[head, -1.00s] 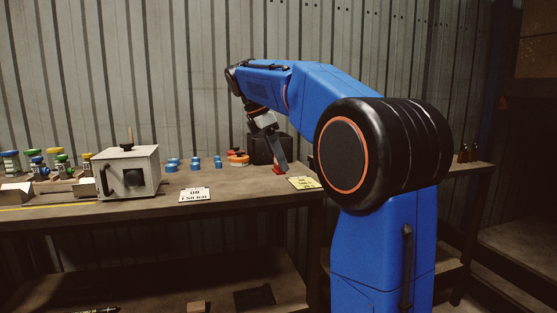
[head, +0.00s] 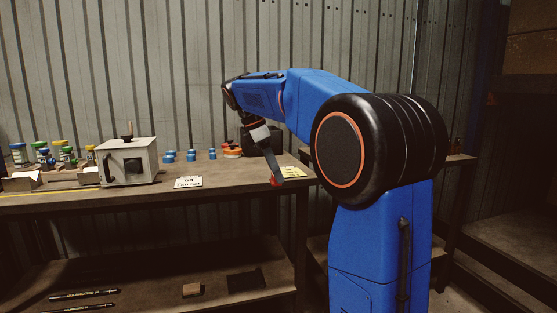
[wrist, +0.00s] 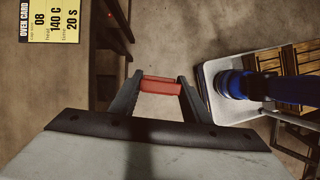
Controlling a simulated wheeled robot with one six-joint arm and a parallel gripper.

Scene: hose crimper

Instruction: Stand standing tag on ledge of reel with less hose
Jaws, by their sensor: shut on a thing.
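My gripper (wrist: 161,87) is shut on a red tag (wrist: 160,84), which lies crosswise between the two fingertips in the wrist view. In the head view my gripper (head: 281,180) points down at the bench's front right edge, and the red tag (head: 275,183) shows small at its tip. In the wrist view bare floor lies below the tag. I cannot make out a reel, its ledge or its hose clearly in these frames.
The bench (head: 225,177) carries a grey box with a handle (head: 128,161), several blue caps (head: 191,155), a white card (head: 188,183) and a yellow card (head: 293,172). The yellow card shows top left in the wrist view (wrist: 50,20). A lower shelf (head: 140,285) holds a small block (head: 192,290).

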